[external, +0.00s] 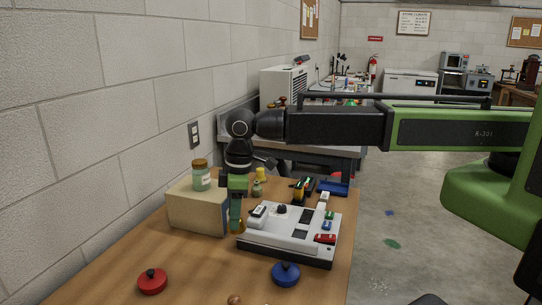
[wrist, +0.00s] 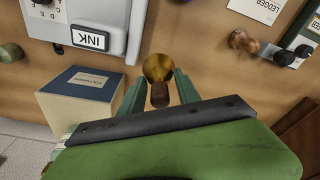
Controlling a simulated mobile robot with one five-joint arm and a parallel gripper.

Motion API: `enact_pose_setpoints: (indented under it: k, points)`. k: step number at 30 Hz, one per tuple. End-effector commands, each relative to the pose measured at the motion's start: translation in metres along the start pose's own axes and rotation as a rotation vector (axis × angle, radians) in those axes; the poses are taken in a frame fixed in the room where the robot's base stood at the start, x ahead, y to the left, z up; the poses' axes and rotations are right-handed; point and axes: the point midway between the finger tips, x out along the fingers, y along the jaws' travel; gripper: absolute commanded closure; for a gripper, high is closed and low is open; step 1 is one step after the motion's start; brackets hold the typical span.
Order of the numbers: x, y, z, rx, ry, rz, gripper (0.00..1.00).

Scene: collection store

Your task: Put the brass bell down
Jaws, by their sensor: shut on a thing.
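My gripper (external: 237,212) points down over the wooden table. Its green fingers show in the wrist view (wrist: 159,92), shut on the brass bell (wrist: 157,67). The bell's dark handle sits between the fingertips, and its golden flared end shows beyond them. In the external view only a small part of the bell (external: 239,227) shows below the fingers, between the tan box and the white panel. It is low, at or just above the table; I cannot tell whether it touches.
The white panel (external: 290,242) is close right. A red knobbed object (external: 152,281) and a blue one (external: 285,273) are nearer. Bare table (external: 205,265) lies in front.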

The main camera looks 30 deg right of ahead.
Motion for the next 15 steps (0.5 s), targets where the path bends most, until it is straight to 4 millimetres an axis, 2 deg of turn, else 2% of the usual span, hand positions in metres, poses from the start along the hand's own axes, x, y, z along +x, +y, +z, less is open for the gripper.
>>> enact_pose_setpoints:
  k: [3,7,15]
  points:
    - [-0.004,0.000,0.002,0.000,0.000,0.000,1.00]
    - [0.008,-0.009,-0.004,-0.002,0.000,0.000,1.00]
    - [0.059,-0.064,-0.041,-0.002,0.000,0.000,1.00]
